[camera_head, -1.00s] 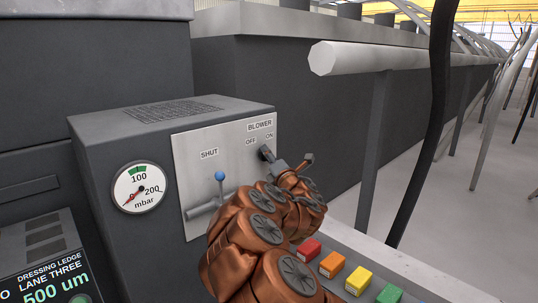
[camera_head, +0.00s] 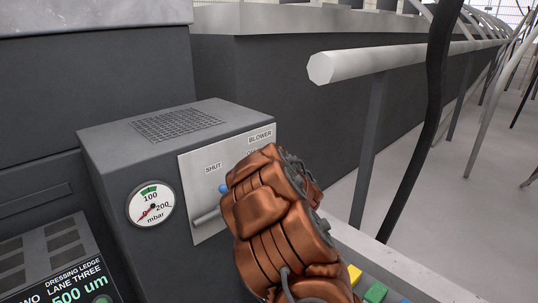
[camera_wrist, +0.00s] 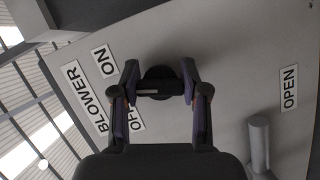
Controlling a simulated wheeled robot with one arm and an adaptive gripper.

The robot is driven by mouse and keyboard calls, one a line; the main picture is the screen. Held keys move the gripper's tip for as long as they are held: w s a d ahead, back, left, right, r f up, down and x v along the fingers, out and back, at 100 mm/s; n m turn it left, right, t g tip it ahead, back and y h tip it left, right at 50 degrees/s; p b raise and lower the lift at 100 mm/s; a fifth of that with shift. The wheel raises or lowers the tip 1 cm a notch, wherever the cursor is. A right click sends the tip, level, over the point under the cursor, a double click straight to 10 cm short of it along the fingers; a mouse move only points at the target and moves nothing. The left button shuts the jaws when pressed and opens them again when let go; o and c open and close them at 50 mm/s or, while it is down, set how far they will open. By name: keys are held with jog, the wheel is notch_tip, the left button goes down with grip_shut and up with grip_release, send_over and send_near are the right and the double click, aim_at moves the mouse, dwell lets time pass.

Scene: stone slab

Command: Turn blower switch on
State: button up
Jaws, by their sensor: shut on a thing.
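The blower switch (camera_wrist: 160,73) is a dark round knob with a bar-like handle on the pale panel, seen in the wrist view. My gripper (camera_wrist: 160,83) is shut on it, with one finger on each side. The "ON" label (camera_wrist: 103,60) and the partly covered "OFF" label (camera_wrist: 136,117) lie left of the switch, beside the "BLOWER" label (camera_wrist: 84,96). In the head view my copper-coloured arm hides the switch and the gripper; the "BLOWER" label (camera_head: 260,136) shows just above the arm.
A blue-tipped lever (camera_head: 222,188) by the "SHUT" label (camera_head: 213,168) is close left of my arm. A pressure gauge (camera_head: 151,205) sits farther left. Coloured buttons (camera_head: 375,292) lie lower right. A pale rail (camera_head: 400,59) and a black cable (camera_head: 428,130) are at right.

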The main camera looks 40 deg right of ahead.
jog(key=m+p, duration=0.1)
jog(key=p, duration=0.1)
jog(key=m+p, duration=0.1)
jog(key=p, duration=0.1)
jog(key=shift+r+g+y, duration=0.25)
jog(key=shift+g+y, duration=0.05)
jog(key=shift+y, duration=0.1)
jog(key=shift+f+m+y+p, duration=0.3)
jog(key=shift+m+p, duration=0.4)
jog(key=shift+p, duration=0.45)
jog(key=o, duration=1.2)
jog(key=shift+c, duration=0.2)
jog(key=v, duration=1.2)
jog(key=shift+r, duration=0.15)
jog(key=shift+w, duration=0.1)
